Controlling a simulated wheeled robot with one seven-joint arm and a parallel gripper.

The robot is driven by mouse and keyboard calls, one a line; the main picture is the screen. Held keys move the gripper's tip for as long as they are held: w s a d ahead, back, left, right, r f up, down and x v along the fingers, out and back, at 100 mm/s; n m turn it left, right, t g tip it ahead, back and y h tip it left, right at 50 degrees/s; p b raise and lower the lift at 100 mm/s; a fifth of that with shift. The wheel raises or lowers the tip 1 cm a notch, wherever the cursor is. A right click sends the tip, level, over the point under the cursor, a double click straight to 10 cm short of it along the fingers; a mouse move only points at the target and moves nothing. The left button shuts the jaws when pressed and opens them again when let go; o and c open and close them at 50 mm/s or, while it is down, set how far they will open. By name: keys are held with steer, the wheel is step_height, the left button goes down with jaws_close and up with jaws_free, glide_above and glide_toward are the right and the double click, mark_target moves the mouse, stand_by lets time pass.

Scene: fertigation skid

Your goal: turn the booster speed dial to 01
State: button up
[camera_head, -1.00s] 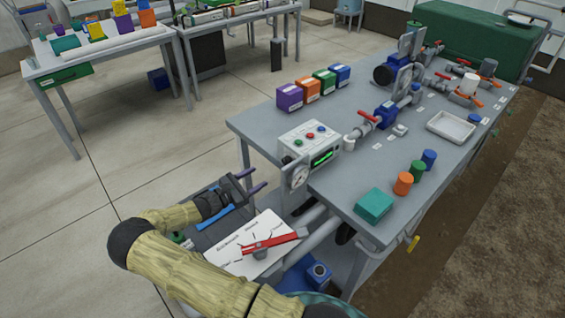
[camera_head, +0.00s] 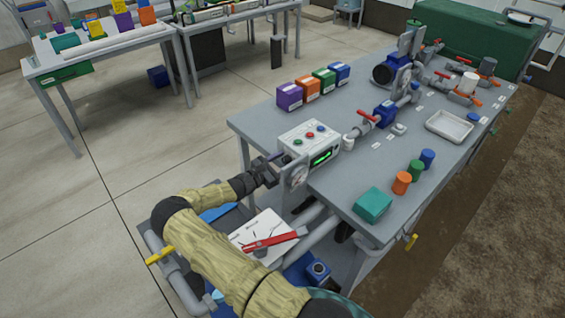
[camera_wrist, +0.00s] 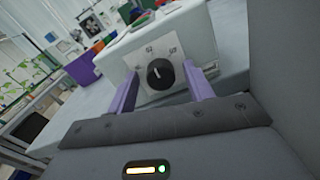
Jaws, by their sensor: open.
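The booster speed dial (camera_wrist: 160,73) is a black round knob on a pale plate on the control box's side face. In the wrist view a light pointer mark on it points up and slightly left. The figures 02 and 03 seem to stand above it; other figures are not readable. My gripper (camera_wrist: 161,80) is open, with one purple finger to either side of the knob. I cannot tell whether either finger touches it. In the head view my gripper (camera_head: 276,160) is at the left side of the white control box (camera_head: 318,134), and the dial is hidden.
Buttons and a green display (camera_head: 321,158) are on the box. Colored boxes (camera_head: 289,97) stand behind it on the bench. A red-handled lever (camera_head: 270,241) on a white panel lies below my arm.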

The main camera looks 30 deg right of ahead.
steer(key=shift+c, duration=0.2)
steer(key=c, duration=0.9)
steer(key=shift+c, duration=0.2)
steer(key=shift+n, duration=0.3)
steer(key=n, duration=0.5)
steer(key=shift+b, duration=0.4)
steer(key=n, duration=0.6)
steer(key=shift+n, duration=0.3)
